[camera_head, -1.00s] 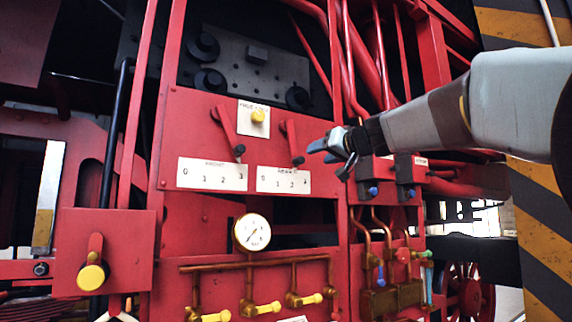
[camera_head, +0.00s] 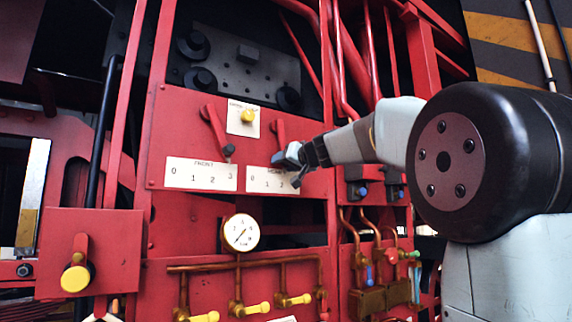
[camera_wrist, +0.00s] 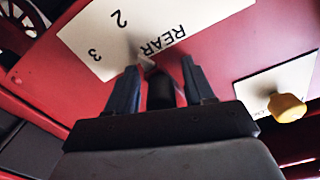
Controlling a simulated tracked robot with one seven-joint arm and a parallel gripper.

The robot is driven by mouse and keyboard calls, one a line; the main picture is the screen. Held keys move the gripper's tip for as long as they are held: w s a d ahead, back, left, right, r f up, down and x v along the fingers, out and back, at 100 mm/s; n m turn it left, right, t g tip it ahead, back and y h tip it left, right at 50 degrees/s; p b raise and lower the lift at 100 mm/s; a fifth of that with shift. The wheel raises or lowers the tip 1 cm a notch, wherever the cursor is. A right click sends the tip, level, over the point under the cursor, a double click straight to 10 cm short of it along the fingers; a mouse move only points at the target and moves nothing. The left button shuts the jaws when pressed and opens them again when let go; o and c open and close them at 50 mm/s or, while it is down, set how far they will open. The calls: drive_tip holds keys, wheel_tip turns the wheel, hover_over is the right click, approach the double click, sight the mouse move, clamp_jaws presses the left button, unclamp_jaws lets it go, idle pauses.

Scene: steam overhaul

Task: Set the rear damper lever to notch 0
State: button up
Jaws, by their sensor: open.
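The rear damper lever (camera_head: 279,131) is a red arm on the red panel, above a white plate (camera_head: 262,185) numbered from 0. Its lower end is hidden by my gripper (camera_head: 288,163), so its exact notch is unclear. In the wrist view, the plate marked REAR (camera_wrist: 112,40) shows 2 and 3. There, the lever's black knob (camera_wrist: 160,92) lies between the two fingers of my open gripper (camera_wrist: 158,68). Whether a finger touches it is unclear.
The front damper lever (camera_head: 213,128) hangs left, with its knob near 3 on its own plate (camera_head: 200,174). A yellow knob (camera_head: 248,116) on a white tag sits between the levers. A pressure gauge (camera_head: 241,232) and yellow-handled valves (camera_head: 257,307) are below.

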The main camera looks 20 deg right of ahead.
clamp_jaws()
idle(0.5)
drive_tip(key=shift+d, duration=0.15)
